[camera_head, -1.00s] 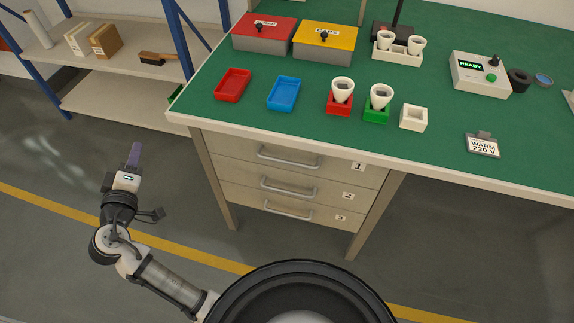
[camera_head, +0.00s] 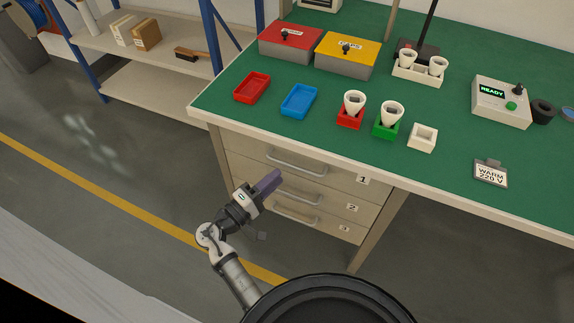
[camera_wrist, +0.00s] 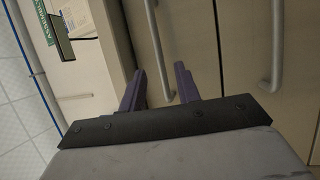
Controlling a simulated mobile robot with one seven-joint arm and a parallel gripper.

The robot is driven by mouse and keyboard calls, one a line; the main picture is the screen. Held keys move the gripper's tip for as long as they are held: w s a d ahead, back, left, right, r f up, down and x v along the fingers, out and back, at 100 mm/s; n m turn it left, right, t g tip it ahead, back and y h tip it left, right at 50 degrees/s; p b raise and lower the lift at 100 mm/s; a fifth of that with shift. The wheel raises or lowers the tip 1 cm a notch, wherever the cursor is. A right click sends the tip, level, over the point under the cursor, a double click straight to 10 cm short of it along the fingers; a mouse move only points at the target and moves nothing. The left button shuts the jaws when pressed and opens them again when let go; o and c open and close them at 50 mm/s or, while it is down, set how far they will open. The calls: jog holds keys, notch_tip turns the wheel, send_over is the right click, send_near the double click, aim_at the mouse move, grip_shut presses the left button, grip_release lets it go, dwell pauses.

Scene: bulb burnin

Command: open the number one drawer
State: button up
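The number one drawer (camera_head: 240,146) is the top one in the unit under the green bench and looks shut. Its grey bar handle (camera_head: 298,163) runs across the front, left of the label "1" (camera_head: 363,180). My gripper (camera_head: 271,179) is in front of the drawers, its purple fingers just below the handle's left end in the head view. In the wrist view, my gripper (camera_wrist: 160,86) has its fingers apart with nothing held. The top handle (camera_wrist: 151,22) runs down toward the gap between them. I cannot tell whether the fingers reach around it.
The second drawer's handle (camera_head: 298,190) and third drawer's handle (camera_head: 296,213) sit below; the second also shows in the wrist view (camera_wrist: 277,45). The bench edge (camera_head: 300,144) overhangs above. A shelf rack (camera_head: 140,85) stands left. The floor between is clear.

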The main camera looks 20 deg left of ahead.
jog(key=x, duration=0.5)
jog(key=shift+p, duration=0.4)
grip_shut()
